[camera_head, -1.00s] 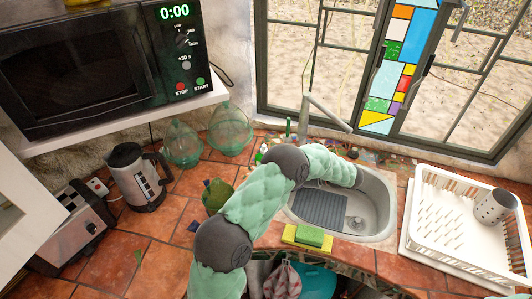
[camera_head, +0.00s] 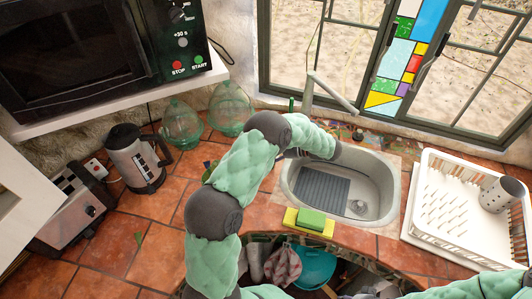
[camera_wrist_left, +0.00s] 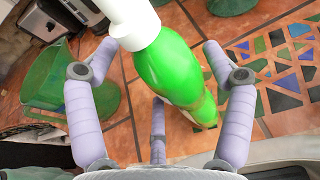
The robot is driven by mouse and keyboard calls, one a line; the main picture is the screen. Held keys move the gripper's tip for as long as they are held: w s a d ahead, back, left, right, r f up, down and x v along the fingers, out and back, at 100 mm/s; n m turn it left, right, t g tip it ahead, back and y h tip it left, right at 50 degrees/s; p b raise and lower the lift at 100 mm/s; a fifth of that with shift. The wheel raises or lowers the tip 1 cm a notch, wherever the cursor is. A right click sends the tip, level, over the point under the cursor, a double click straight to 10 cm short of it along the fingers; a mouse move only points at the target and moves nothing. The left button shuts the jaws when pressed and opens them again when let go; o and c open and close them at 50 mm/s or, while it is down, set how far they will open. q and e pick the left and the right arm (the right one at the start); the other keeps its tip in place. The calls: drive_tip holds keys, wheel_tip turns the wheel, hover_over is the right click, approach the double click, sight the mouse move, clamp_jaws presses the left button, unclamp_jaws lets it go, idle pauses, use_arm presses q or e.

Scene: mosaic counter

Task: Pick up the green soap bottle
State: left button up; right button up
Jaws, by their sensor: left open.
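The green soap bottle (camera_wrist_left: 172,75) with a white top (camera_wrist_left: 132,22) fills the middle of the left wrist view. My left gripper (camera_wrist_left: 160,58) is open, with its lilac fingers spread on both sides of the bottle and a third finger below it. I see gaps between the side fingers and the bottle and cannot tell whether the third finger touches it. In the head view my left arm reaches over the counter toward the sink's back left edge and hides the bottle. My right gripper does not show.
The sink (camera_head: 375,205) is right of my left arm. A green sponge on a yellow one (camera_head: 309,222) lies at its front edge. Green glass jars (camera_head: 230,112), a kettle (camera_head: 137,160) and a toaster (camera_head: 70,212) stand left. A white dish rack (camera_head: 450,200) stands right.

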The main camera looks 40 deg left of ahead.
use_arm(q)
drive_tip(key=x, duration=0.3)
drive_tip(key=shift+a, duration=0.2)
drive_tip(key=shift+s+d, duration=0.1)
drive_tip(key=c, duration=1.4)
